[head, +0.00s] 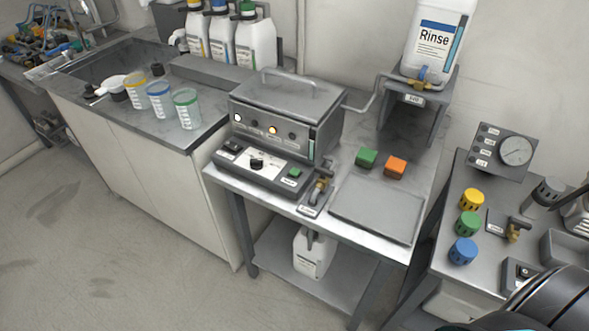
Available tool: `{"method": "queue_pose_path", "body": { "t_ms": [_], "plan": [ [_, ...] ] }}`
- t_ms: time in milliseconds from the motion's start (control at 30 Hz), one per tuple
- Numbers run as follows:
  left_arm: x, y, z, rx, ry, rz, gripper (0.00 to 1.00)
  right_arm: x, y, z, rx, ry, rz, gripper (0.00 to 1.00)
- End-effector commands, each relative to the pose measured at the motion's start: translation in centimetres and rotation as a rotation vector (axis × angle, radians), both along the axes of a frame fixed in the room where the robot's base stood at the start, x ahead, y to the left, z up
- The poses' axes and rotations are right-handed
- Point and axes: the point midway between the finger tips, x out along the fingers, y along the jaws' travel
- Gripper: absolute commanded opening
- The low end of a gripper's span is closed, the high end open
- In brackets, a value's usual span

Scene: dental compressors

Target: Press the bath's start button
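The bath (288,98) is a grey metal box with a closed, handled lid, standing on the middle metal table. Its sloped front control panel (262,170) carries a black switch (233,146), a black dial (257,164) and a green button (294,172) at the right end; its label is too small to read. Above the panel is a row of small lamps, one glowing amber (272,130). A dark part of my own arm shows at the lower right corner. Neither gripper is in view.
A brass valve (320,188) stands just right of the panel. Green (366,158) and orange (395,167) blocks sit behind a grey tray (378,208). The Rinse container (437,42) stands on a raised stand. The floor (130,240) at left is clear.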

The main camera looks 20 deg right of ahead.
Motion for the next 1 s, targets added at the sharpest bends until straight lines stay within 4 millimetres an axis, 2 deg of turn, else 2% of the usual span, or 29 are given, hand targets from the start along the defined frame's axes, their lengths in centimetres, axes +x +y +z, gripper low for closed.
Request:
{"method": "queue_pose_path", "body": {
  "t_ms": [33, 167, 1000],
  "plan": [
    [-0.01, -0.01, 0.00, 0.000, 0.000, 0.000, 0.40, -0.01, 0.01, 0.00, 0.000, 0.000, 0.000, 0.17],
    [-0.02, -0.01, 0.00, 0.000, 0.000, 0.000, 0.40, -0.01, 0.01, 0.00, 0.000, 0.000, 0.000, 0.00],
    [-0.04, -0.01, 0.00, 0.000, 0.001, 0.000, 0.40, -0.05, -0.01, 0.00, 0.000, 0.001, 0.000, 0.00]
  ]
}}
